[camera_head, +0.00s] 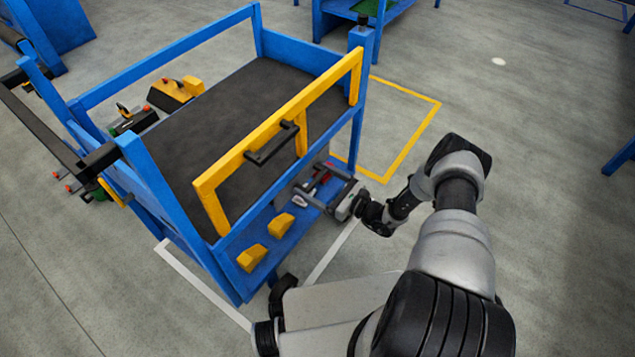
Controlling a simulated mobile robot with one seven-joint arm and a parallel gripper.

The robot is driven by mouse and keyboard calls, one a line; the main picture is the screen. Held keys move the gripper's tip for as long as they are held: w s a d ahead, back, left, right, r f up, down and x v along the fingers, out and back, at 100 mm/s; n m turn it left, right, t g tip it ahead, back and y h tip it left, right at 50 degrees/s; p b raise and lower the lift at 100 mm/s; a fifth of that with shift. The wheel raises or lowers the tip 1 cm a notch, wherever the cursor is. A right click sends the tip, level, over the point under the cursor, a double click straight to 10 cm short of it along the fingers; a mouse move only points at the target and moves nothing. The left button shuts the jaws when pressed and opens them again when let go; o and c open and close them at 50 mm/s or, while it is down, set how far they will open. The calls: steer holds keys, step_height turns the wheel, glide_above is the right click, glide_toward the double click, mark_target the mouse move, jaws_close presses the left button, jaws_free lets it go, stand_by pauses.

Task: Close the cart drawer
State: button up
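The blue cart (150,185) stands left of centre with a dark top deck (230,110). A yellow frame (237,157) runs along its near right side and bears a black bar handle (271,144). I take this frame as the drawer front; how far the drawer stands out cannot be told. My gripper (311,178) is below and right of the handle, beside the cart's lower shelf. Its two grey fingers look spread apart, with nothing clearly held between them. The handle is apart from my gripper.
Yellow blocks (266,241) sit on the lower blue shelf, and a red item (318,183) shows near my fingers. Yellow-and-black tools (172,92) lie beyond the cart's left side. Blue furniture (365,12) stands at the back.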

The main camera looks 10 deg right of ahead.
steer(key=shift+o, duration=0.5)
steer(key=shift+w+a, duration=0.1)
steer(key=shift+a, duration=0.1)
steer(key=p+v, duration=0.1)
steer(key=v, duration=1.6)
steer(key=shift+d+p, duration=0.2)
steer(key=shift+p, duration=0.2)
steer(key=shift+r, duration=0.15)
